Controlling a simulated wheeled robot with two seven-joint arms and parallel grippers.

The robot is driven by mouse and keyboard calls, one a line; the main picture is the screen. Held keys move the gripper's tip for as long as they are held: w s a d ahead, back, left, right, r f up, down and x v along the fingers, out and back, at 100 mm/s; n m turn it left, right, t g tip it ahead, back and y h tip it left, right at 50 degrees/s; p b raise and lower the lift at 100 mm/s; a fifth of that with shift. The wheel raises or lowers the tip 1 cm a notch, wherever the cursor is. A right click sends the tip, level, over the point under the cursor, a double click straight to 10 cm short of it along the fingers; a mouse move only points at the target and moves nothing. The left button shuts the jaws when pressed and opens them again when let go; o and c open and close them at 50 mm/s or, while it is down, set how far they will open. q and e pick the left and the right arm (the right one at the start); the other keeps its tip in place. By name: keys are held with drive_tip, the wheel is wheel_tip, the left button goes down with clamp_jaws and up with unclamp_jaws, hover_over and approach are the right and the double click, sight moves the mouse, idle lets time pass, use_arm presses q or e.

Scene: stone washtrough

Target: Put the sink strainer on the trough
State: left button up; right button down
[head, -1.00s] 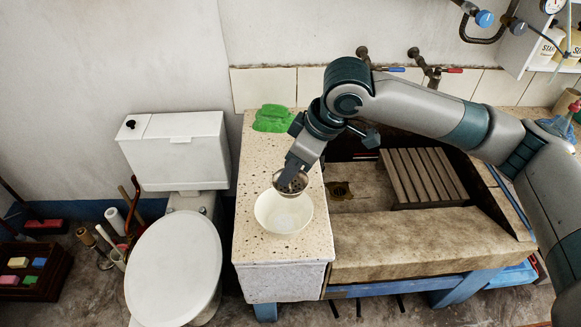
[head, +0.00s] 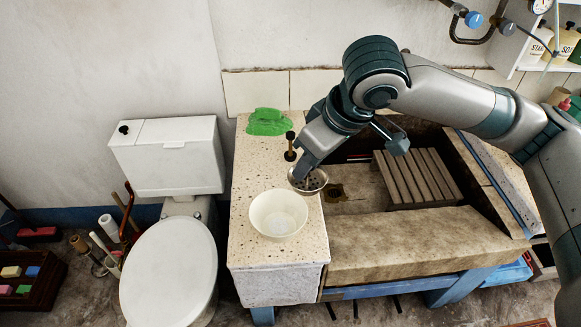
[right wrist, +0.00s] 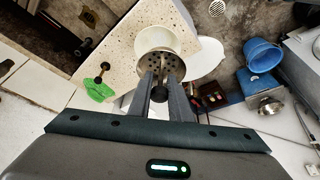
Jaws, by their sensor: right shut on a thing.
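The sink strainer (head: 309,182) is a small round metal cup with holes. My right gripper (head: 300,172) is shut on it and holds it above the right edge of the speckled counter, beside the trough. The strainer also shows in the right wrist view (right wrist: 174,66), between the fingertips of my right gripper (right wrist: 163,85). The stone trough (head: 400,235) stands right of the counter, with a dark round drain (head: 335,193) in its basin, partly hidden by the strainer. My left gripper is not in view.
A cream bowl (head: 278,213) stands on the speckled counter (head: 255,165), close to the strainer. A green cloth (head: 268,122) and a dark upright plunger-like thing (head: 290,146) are behind it. A slatted wooden board (head: 418,176) covers the basin's right part. A toilet (head: 168,270) stands left.

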sight(313, 182)
drive_tip(key=s+d+r+m+h, duration=0.1)
drive_tip(key=s+d+r+m, duration=0.2)
drive_tip(key=r, duration=0.3)
drive_tip(key=shift+s+d+m+t, duration=0.3)
drive_tip(key=shift+d+m+t, duration=0.1)
drive_tip(key=shift+d+m, duration=0.15)
drive_tip(key=shift+w, duration=0.1)
drive_tip(key=w+a+m+h, duration=0.2)
drive_tip(key=w+a+m, duration=0.2)
drive_tip(key=w+a, duration=0.5)
drive_tip(key=shift+w+a, duration=0.2)
drive_tip(key=shift+a, duration=0.6)
drive_tip(key=shift+d+f, duration=0.1)
drive_tip(key=shift+f, duration=0.1)
drive_tip(key=shift+s+d+f+n+g+y, duration=0.75)
drive_tip(key=shift+f+n, duration=1.2)
drive_tip(key=shift+n, duration=0.85)
drive_tip(key=shift+s+d+f+n+g+y, duration=0.5)
drive_tip(key=shift+d+f+n+y, duration=0.4)
drive_tip(key=shift+f+n, duration=1.45)
drive_tip(key=shift+s+d+f+n+g+y, duration=0.8)
drive_tip(key=shift+f+n, duration=0.75)
drive_tip(key=shift+n, duration=1.65)
drive_tip(key=shift+w+d, duration=0.15)
drive_tip(key=shift+w, duration=0.1)
